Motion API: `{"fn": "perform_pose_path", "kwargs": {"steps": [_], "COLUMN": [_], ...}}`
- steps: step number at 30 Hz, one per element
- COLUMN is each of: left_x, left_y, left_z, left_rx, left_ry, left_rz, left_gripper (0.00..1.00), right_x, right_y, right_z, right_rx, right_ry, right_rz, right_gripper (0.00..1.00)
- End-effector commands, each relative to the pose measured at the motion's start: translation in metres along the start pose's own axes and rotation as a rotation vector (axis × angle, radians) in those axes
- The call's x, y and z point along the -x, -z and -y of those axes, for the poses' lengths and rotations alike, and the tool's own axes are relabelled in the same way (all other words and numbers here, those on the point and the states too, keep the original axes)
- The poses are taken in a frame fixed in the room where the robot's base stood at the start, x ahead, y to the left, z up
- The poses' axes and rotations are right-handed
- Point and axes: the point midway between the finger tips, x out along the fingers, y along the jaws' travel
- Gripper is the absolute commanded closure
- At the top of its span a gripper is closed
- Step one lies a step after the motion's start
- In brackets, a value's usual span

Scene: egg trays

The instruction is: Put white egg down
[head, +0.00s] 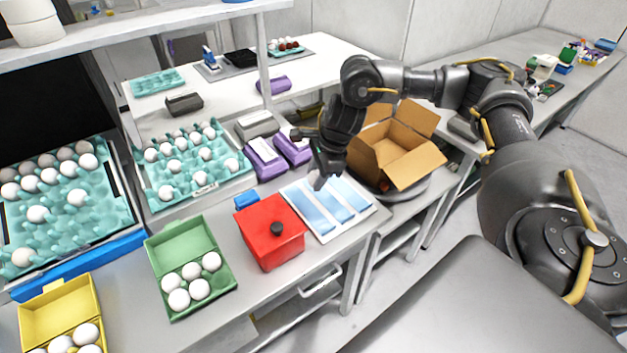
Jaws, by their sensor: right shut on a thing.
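My right gripper (319,180) hangs over the white tray with pale blue strips (347,226), at the tray's upper left part. It is shut on a white egg (317,184), of which only a small part shows between the dark fingers. I cannot tell whether the egg touches the tray. Other white eggs lie in the teal egg tray (163,201), in the larger teal tray at left (95,235), in the open green carton (168,248) and in the open yellow carton (50,315). My left gripper is not in view.
A red box with a black knob (262,222) stands left of the striped tray, with a small blue block (246,200) behind it. Purple cartons (292,149) stand behind the tray. An open cardboard box (398,158) is to the right, close to my right arm.

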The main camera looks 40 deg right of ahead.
Motion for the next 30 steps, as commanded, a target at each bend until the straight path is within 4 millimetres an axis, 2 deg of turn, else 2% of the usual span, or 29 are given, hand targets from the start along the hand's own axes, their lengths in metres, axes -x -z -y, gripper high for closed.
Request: {"fn": "perform_pose_path", "kwargs": {"steps": [3,6,14,19,24,29,30], "left_x": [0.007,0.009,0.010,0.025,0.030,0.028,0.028], "left_y": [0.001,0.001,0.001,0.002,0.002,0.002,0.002], "left_z": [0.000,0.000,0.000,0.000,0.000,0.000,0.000], "left_rx": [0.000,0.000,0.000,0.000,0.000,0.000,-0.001], "left_ry": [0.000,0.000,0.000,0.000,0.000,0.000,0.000], "left_rz": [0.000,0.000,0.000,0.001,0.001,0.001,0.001], "left_gripper": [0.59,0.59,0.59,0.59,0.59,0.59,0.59], "right_x": [-0.020,-0.032,-0.040,-0.058,-0.073,-0.074,-0.074], "right_y": [0.006,0.009,0.011,0.017,0.021,0.021,0.021], "right_z": [0.013,0.020,0.025,0.025,0.023,0.023,0.023], "right_rx": [-0.003,-0.001,0.000,-0.001,0.000,0.000,0.000], "right_ry": [-0.001,-0.001,0.000,-0.003,0.000,0.001,0.000], "right_rz": [-0.002,0.000,0.001,-0.002,0.000,0.001,0.000], "right_gripper": [0.67,0.67,0.67,0.67,0.67,0.67,0.58]}}
